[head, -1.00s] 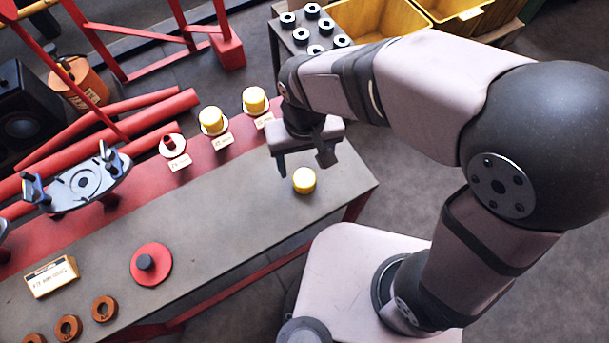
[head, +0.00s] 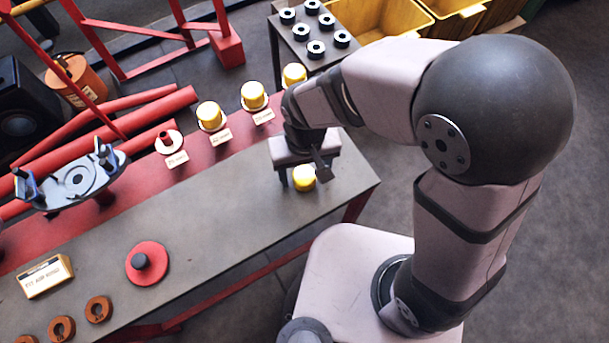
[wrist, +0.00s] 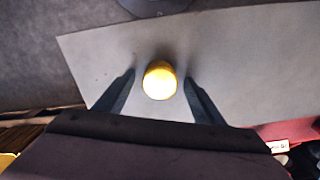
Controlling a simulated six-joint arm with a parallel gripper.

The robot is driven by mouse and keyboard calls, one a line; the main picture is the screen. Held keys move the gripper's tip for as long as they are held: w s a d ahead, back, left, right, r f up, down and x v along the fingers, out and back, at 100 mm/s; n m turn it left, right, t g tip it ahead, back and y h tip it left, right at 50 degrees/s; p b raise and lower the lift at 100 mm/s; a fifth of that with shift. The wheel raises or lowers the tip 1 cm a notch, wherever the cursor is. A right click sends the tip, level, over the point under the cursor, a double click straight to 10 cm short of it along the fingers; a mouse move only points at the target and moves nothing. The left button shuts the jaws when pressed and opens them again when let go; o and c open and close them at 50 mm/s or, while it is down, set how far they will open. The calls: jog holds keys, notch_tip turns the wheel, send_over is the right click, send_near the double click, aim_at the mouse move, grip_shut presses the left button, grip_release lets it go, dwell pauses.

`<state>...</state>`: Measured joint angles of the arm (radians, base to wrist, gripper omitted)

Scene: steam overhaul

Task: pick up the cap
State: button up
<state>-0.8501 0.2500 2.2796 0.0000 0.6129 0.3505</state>
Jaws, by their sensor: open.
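A yellow round cap (head: 304,179) sits on the bare grey bench top (head: 235,207), near its right end. It also shows in the wrist view (wrist: 160,82), upright with its top facing the camera. My gripper (head: 303,174) is low over the bench and points down at the cap. In the wrist view my gripper (wrist: 159,77) is open, with one finger on each side of the cap and a visible gap on both sides. The fingers partly frame the cap in the head view, and the exact height of the fingertips is hard to tell.
Yellow caps (head: 209,115) stand with labels along the red strip behind, beside a red knob (head: 168,141). A red disc (head: 147,263), a labelled block (head: 45,277) and brown rings (head: 61,329) are on the left. The bench around the cap is clear.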

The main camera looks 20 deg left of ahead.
aim_at(305, 175)
jog(key=c, duration=1.1)
jog(key=shift+c, duration=0.2)
notch_tip(305, 175, up, 10)
jog(key=p, duration=0.2)
jog(key=shift+p, duration=0.35)
